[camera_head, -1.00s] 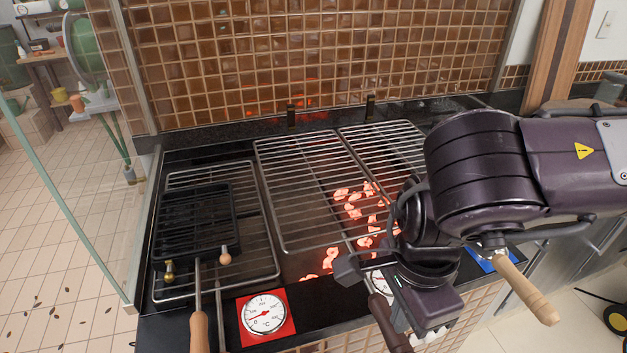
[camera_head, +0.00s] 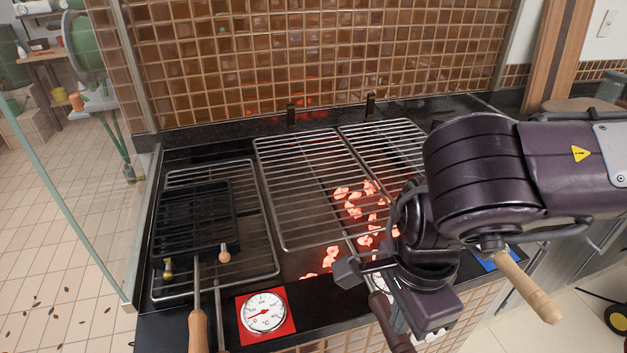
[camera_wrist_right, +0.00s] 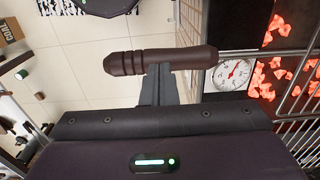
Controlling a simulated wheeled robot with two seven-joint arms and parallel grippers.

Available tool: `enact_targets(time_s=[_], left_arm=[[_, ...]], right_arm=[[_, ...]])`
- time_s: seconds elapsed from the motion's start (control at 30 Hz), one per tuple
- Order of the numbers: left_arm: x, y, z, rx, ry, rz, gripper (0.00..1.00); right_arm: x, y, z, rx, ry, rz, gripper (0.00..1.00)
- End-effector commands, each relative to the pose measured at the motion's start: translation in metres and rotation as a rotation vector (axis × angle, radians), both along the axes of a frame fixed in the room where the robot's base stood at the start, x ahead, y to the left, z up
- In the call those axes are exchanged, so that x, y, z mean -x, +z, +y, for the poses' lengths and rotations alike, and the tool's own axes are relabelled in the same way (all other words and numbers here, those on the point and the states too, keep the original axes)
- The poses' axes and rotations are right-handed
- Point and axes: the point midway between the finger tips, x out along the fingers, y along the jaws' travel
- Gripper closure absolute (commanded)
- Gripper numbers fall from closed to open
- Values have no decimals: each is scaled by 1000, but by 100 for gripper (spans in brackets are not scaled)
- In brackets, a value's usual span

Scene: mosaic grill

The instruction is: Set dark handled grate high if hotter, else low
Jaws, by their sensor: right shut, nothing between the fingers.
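The middle wire grate (camera_head: 305,190) lies over glowing coals, its dark brown handle (camera_head: 392,325) sticking out toward the front. My right gripper (camera_wrist_right: 158,82) is shut and empty, its fingertips right at the dark handle (camera_wrist_right: 160,61) in the right wrist view. I cannot tell whether they touch it. In the head view my right wrist hides part of the handle and most of the dial beside it. That dial (camera_wrist_right: 231,74) shows in the right wrist view. Another dial (camera_head: 263,313), on a red plate at front left, has its needle at the low end. My left gripper is out of view.
A black grill pan (camera_head: 195,220) with a light wooden handle rests on the left rack (camera_head: 265,262). The right grate (camera_head: 385,143) is partly behind my right arm. A light wooden handle (camera_head: 527,285) and a blue plate (camera_head: 492,261) show at the right. A tiled wall (camera_head: 320,60) stands behind.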

Motion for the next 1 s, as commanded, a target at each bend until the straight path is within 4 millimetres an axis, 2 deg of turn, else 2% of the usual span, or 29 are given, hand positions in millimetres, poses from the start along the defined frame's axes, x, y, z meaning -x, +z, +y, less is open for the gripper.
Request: enact_targets(time_s=[1.0], left_arm=[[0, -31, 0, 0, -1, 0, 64]], right_arm=[[1, -44, -1, 1, 1, 4, 100]])
